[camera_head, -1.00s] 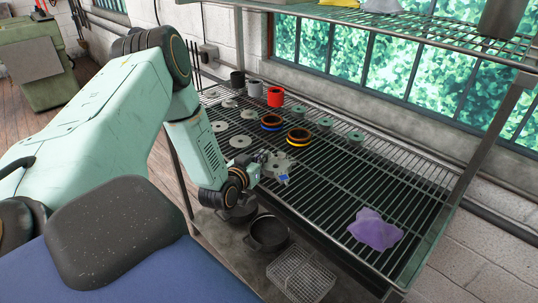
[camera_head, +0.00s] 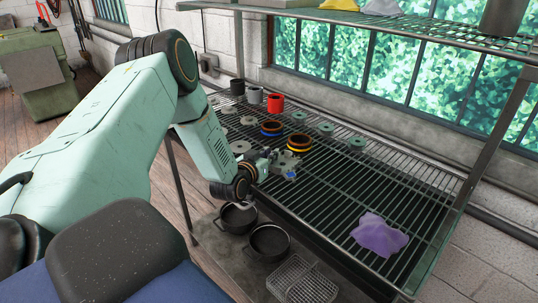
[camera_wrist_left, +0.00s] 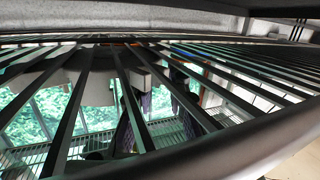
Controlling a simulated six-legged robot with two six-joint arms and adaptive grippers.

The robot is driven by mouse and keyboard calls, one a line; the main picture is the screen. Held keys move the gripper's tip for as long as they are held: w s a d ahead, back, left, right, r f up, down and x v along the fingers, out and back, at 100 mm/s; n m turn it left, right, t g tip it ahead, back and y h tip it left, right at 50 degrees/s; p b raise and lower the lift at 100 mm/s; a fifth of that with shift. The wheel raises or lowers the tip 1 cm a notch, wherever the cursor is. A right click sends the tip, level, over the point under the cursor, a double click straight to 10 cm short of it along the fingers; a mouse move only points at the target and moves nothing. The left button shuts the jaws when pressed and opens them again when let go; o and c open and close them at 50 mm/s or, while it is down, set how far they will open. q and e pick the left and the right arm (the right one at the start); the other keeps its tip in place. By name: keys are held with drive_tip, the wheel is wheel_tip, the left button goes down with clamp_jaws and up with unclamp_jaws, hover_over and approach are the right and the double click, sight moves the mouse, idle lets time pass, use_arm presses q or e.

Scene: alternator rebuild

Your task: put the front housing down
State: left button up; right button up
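A small blue part (camera_head: 291,175) shows at the housing's near edge. Whether the housing touches the shelf is too small to tell. In the left wrist view, dark shelf bars (camera_wrist_left: 190,100) cross close in front of the camera. A pale rounded form (camera_wrist_left: 92,88) shows behind them, partly hidden. My right gripper is not in view.
Pale discs (camera_head: 241,147) lie to the left, green rings (camera_head: 326,128) behind. A purple cloth (camera_head: 380,235) lies front right. The shelf's middle (camera_head: 350,185) is clear.

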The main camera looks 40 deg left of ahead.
use_arm(q)
drive_tip(key=shift+o, duration=1.4)
drive_tip(key=p+v, duration=0.3)
drive_tip(key=v, duration=0.7)
drive_tip(key=shift+s+r, duration=0.2)
drive_tip(key=shift+s, duration=0.05)
drive_tip(key=shift+s+d, duration=0.25)
drive_tip(key=shift+s, duration=0.4)
